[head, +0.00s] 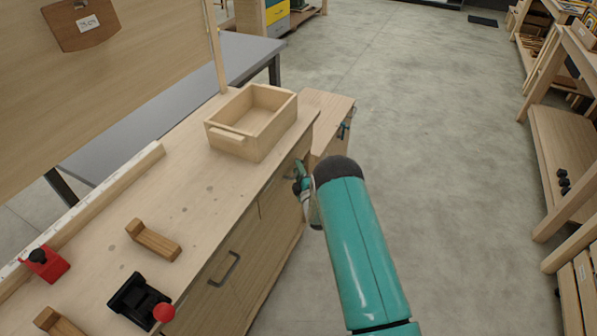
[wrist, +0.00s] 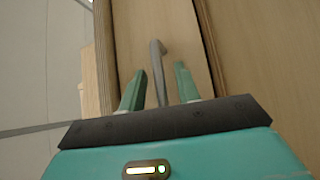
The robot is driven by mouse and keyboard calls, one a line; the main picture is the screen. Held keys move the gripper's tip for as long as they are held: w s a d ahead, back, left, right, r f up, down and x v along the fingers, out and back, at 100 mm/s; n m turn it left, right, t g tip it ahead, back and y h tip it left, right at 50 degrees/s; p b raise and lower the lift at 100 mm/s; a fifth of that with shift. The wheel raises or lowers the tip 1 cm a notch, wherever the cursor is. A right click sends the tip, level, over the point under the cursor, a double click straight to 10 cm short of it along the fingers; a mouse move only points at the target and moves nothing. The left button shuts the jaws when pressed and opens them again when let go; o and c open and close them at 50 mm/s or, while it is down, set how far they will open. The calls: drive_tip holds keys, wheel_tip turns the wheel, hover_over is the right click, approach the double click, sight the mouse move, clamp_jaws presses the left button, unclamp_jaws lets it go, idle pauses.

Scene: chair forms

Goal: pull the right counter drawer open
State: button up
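The wooden counter (head: 190,190) runs along the left in the head view, with drawers in its front. The right counter drawer (head: 275,193) is at the far end and looks shut; my gripper (head: 302,183) hides part of it. In the wrist view, the drawer's grey bar handle (wrist: 157,68) stands between the two green fingers of my gripper (wrist: 160,74). The fingers are apart, with a gap showing on each side of the handle. I cannot tell how deep the handle sits between them.
An open wooden box (head: 238,143) stands on the counter's far end. The left drawer handle (head: 225,269) is nearer. A lower wooden cabinet (head: 325,103) adjoins beyond. Wooden blocks (head: 153,240) and a black device (head: 138,299) lie on top. Floor (head: 440,150) to the right is clear up to shelves (head: 565,150).

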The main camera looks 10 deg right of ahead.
clamp_jaws()
